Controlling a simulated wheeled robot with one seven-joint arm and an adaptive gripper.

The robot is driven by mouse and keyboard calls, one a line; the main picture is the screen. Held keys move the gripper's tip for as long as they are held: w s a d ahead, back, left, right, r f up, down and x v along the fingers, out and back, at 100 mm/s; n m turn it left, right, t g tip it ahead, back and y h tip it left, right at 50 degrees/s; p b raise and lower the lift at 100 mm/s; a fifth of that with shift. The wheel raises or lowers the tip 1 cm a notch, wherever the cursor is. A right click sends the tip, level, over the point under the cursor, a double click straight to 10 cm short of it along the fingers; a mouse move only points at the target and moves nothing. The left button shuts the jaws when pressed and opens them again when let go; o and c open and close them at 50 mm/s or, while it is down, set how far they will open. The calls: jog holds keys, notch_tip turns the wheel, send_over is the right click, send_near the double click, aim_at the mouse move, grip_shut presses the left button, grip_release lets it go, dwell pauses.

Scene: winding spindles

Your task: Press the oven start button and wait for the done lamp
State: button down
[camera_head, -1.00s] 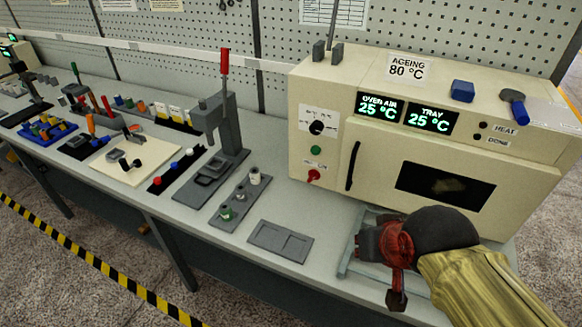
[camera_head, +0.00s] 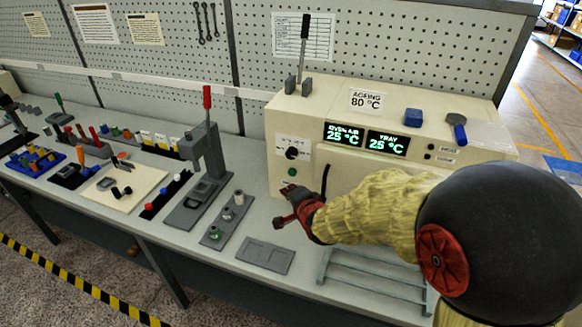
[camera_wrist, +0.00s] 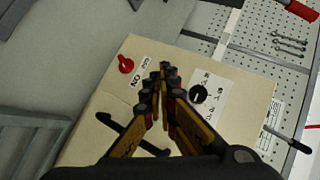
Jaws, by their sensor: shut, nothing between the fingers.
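The cream oven (camera_head: 315,107) stands right of centre in the head view. Its green button (camera_head: 292,172) sits on the front panel below a black dial (camera_head: 292,153). My gripper (camera_head: 290,190) is shut and empty, in front of the panel just below the button; contact cannot be told. In the wrist view the closed fingertips (camera_wrist: 168,70) point at the panel between the red switch (camera_wrist: 126,64) and the black dial (camera_wrist: 198,94), and the green button is hidden. The done lamp (camera_head: 428,156) looks dark, as does the heat lamp (camera_head: 431,146). Both displays read 25 °C.
The black door handle (camera_head: 325,181) is close right of my gripper; my arm covers the door. A rack (camera_head: 370,268) lies in front of the oven. A grey recessed plate (camera_head: 265,256) and a lever press (camera_head: 205,150) stand left. A blue block (camera_head: 413,116) rests on top.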

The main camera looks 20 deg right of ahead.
aim_at(292, 173)
jog(key=w+a+f+m+t+y+p, duration=0.2)
jog(key=m+p, duration=0.4)
jog(key=m, duration=0.4)
jog(key=shift+w+a+f+t, duration=0.45)
jog(key=shift+w+f+t, duration=0.05)
jog(key=shift+f+t, duration=0.75)
jog(key=w+d, duration=0.5)
jog(key=w, duration=0.2)
jog(key=shift+w+d, duration=0.2)
jog(key=shift+w, duration=0.05)
dwell(0.5)
jog(key=shift+w+d+b, duration=0.1)
jog(key=shift+w+b, duration=0.05)
jog(key=shift+b, duration=0.15)
